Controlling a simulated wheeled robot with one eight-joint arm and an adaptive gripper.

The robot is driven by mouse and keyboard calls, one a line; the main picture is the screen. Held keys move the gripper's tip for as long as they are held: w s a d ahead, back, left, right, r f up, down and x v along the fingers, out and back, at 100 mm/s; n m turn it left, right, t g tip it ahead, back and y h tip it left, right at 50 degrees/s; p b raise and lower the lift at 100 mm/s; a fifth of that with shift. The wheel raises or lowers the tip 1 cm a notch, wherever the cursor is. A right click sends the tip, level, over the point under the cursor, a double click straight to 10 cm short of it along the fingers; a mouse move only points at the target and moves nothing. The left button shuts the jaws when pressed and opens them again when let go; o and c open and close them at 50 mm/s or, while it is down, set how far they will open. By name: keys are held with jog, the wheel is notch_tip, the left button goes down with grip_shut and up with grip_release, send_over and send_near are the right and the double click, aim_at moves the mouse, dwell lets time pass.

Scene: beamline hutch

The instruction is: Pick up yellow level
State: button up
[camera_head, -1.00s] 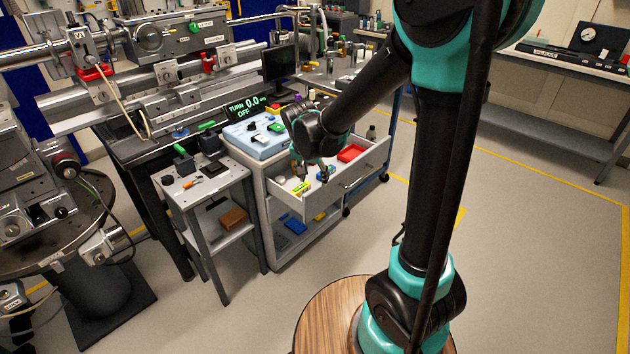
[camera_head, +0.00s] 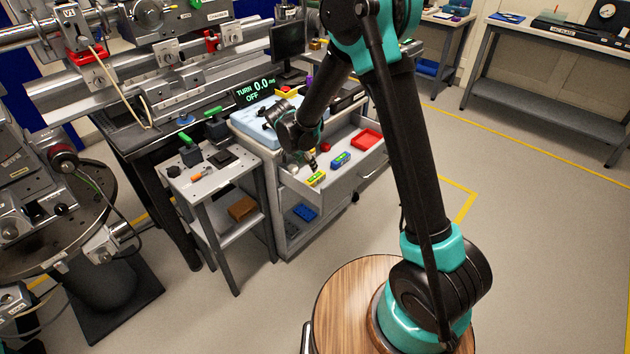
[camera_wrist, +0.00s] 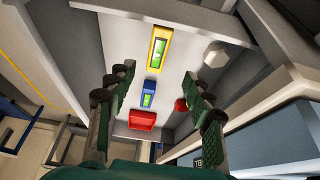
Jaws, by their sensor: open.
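The yellow level (camera_head: 316,178) lies in the open drawer (camera_head: 350,182) of the grey cabinet, near its left end. In the wrist view the yellow level (camera_wrist: 158,48) shows its green vial window, and it lies beyond the fingertips in the upper middle. My gripper (camera_wrist: 158,76) is open and empty, its fingers spread left and right. In the head view my gripper (camera_head: 311,160) hangs over the drawer, close to the yellow level and apart from it.
A blue level (camera_head: 340,159) and a red tray (camera_head: 367,139) lie in the same drawer. In the wrist view a white hexagonal piece (camera_wrist: 215,55) and a small red round piece (camera_wrist: 181,105) lie right of the levels. Drawer walls surround them.

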aim_at(314, 178)
jog(key=x, duration=0.8)
jog(key=shift+d+f, duration=0.25)
jog(key=shift+w+d+f, duration=0.1)
jog(key=shift+f, duration=0.2)
jog(key=shift+f, duration=0.2)
jog(key=shift+c, duration=0.3)
grip_shut()
